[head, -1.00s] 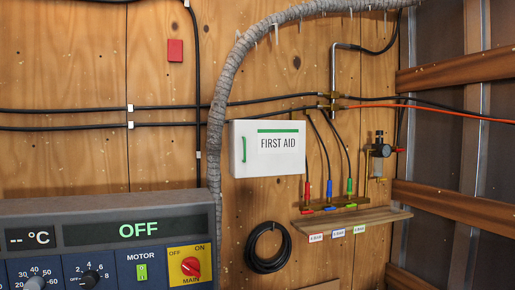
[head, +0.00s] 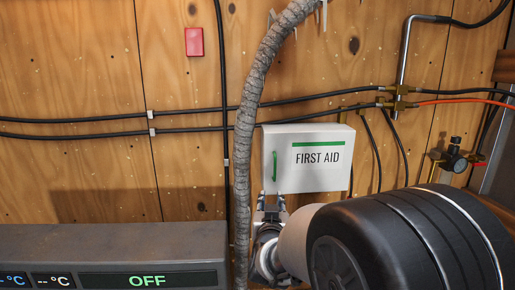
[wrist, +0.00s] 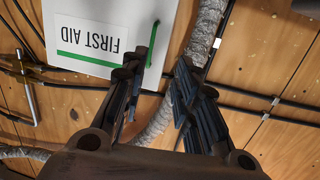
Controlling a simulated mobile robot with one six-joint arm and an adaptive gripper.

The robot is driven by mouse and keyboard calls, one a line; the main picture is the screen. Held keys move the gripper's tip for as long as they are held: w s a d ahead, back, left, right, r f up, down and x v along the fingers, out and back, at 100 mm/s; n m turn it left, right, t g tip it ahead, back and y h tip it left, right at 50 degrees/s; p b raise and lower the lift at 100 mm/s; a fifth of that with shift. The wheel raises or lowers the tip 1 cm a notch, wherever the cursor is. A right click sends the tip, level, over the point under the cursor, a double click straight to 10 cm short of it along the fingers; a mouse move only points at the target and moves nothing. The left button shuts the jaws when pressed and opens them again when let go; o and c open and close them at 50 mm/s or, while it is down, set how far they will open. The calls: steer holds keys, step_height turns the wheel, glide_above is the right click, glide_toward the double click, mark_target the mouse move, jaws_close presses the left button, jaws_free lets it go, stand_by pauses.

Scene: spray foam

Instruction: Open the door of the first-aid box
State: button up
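The white first-aid box (head: 322,172) is on the wooden wall, with its door shut, a green stripe and "FIRST AID" lettering. A green vertical handle (head: 274,166) is at the door's left side. My gripper (head: 271,200) is just below the handle in the head view, fingers pointing up. In the wrist view the box (wrist: 85,50) appears upside down at the upper left. There my gripper (wrist: 160,70) is open, and nothing is between its fingertips. The handle (wrist: 152,45) shows beyond the left finger, apparently in shadow; I cannot tell whether they touch.
A thick grey wrapped hose (head: 244,130) runs down the wall close to the box's left side. A brass valve (head: 454,158) is at the right. A control panel (head: 110,250) fills the lower left.

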mark_target(275, 168)
steer(key=shift+t+h, duration=0.4)
steer(key=shift+h, duration=0.1)
steer(key=w+d+p, duration=0.1)
steer(key=w, duration=0.5)
steer(key=w+d+r+p, duration=0.1)
steer(key=w+p, duration=0.1)
steer(key=w, duration=0.4)
steer(key=w+d+p, duration=0.2)
steer(key=w, duration=0.4)
steer(key=shift+w+r, duration=0.15)
steer(key=shift+r, duration=0.2)
steer(key=shift+c, duration=0.5)
jaws_close()
